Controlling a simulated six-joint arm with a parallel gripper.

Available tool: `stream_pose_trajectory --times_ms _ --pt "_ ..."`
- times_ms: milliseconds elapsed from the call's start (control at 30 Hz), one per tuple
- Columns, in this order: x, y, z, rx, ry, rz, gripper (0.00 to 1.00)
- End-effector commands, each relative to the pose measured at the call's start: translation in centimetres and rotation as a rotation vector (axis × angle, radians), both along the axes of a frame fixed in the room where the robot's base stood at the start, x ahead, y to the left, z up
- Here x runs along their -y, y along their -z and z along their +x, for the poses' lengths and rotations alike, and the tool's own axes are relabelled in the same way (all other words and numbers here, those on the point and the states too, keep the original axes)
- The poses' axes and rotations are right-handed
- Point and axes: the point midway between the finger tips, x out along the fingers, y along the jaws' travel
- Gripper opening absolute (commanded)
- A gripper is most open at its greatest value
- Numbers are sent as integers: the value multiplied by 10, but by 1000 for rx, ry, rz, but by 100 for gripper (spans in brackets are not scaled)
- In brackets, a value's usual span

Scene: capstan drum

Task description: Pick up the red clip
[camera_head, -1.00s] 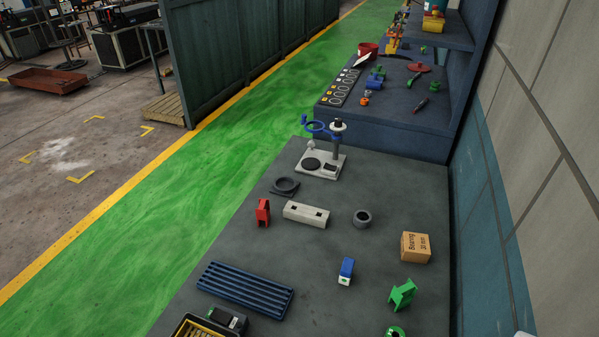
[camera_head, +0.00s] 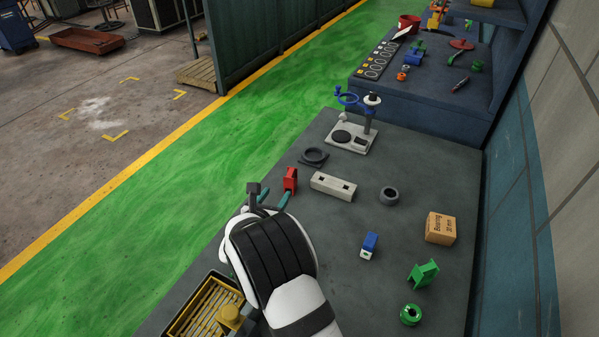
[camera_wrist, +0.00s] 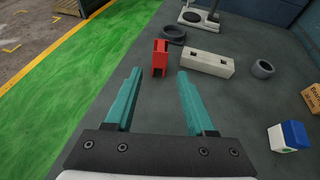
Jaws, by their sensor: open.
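The red clip (camera_head: 290,179) stands upright on the dark grey bench top, near its left edge. It also shows in the wrist view (camera_wrist: 160,58), ahead of my fingertips and roughly centred between them. My gripper (camera_head: 270,197) is open, with two teal fingers, and reaches toward the clip from the near side. In the wrist view my gripper (camera_wrist: 159,72) has nothing between its fingers, and the clip appears beyond the tips. In the head view my white and black arm hides part of the bench.
A light grey block with two holes (camera_head: 334,186) stands just right of the clip. A grey ring (camera_head: 389,196), blue-and-white block (camera_head: 369,246), bearing box (camera_head: 440,228) and green parts (camera_head: 423,273) stand farther right.

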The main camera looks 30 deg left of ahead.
Motion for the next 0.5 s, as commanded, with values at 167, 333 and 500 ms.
stream_pose_trajectory --times_ms 167,333,500 --pt "-8 20 48 -1 7 2 55" --pt "-14 30 72 -2 8 3 55" --pt "-22 38 99 -1 10 5 55"
